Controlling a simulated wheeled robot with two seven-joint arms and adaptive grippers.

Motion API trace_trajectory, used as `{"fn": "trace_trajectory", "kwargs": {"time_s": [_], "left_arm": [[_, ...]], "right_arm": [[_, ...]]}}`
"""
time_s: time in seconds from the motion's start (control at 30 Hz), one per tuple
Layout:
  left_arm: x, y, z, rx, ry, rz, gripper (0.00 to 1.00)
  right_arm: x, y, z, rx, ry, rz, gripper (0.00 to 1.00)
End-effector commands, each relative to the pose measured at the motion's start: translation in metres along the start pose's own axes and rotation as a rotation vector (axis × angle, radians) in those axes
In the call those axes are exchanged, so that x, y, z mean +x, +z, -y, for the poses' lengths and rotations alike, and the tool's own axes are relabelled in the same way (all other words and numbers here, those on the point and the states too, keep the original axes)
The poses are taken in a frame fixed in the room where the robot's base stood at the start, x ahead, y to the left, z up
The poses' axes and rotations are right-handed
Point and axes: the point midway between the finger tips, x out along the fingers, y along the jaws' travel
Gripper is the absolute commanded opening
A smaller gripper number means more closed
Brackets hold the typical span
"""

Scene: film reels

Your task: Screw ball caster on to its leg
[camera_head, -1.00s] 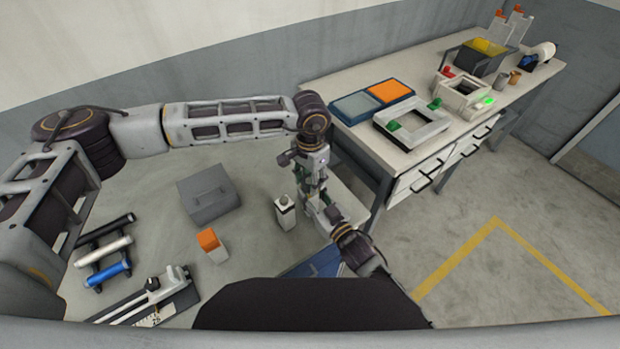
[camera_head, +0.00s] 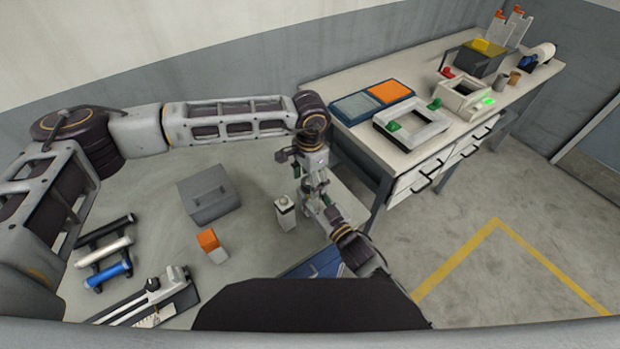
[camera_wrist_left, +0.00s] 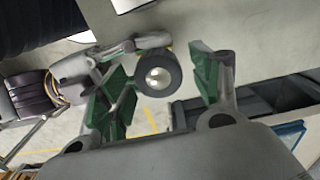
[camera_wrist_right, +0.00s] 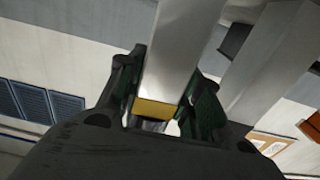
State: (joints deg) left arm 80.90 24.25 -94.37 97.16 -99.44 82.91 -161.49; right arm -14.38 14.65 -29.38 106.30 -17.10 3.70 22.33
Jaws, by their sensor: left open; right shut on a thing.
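The ball caster (camera_wrist_left: 158,76), a dark ring around a pale ball, faces the left wrist camera. It lies between the green pads of my left gripper (camera_head: 308,184), whose fingers are spread and stand apart from it in that view. My right gripper (camera_wrist_right: 163,100) is shut on a silver square bar with a yellow band (camera_wrist_right: 157,108), apparently the leg. The right gripper's fingers also show behind the caster in the left wrist view. The joint between caster and leg is hidden, so I cannot tell how far they are screwed together.
A grey box (camera_head: 208,194), an orange-and-white block (camera_head: 212,246), a small pale bottle-like item (camera_head: 285,212) and a roll rack (camera_head: 105,255) stand on the near table. A blue tray (camera_head: 318,263) lies near the grippers. A long workbench (camera_head: 350,120) stands behind on the right.

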Motion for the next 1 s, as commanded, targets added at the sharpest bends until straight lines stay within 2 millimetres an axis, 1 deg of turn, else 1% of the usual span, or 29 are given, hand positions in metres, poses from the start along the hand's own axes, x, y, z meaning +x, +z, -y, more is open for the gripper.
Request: {"fn": "trace_trajectory", "kwargs": {"time_s": [0.13, 0.23, 0.7, 1.0], "left_arm": [[0.0, 0.0, -0.001, 0.0, 0.001, 0.001, 0.64], [-0.004, 0.0, 0.0, 0.0, 0.0, 0.0, 0.64], [-0.042, 0.0, -0.001, 0.001, 0.001, 0.0, 0.64], [-0.044, 0.0, -0.001, 0.0, 0.002, 0.002, 0.64]], "right_arm": [[0.0, 0.001, 0.0, 0.0, 0.001, 0.002, 0.0], [0.0, 0.001, -0.001, 0.0, 0.001, 0.002, 0.0], [0.0, 0.0, -0.001, 0.0, 0.002, 0.001, 0.0], [0.0, 0.0, -0.001, -0.001, 0.002, 0.001, 0.0]]}}
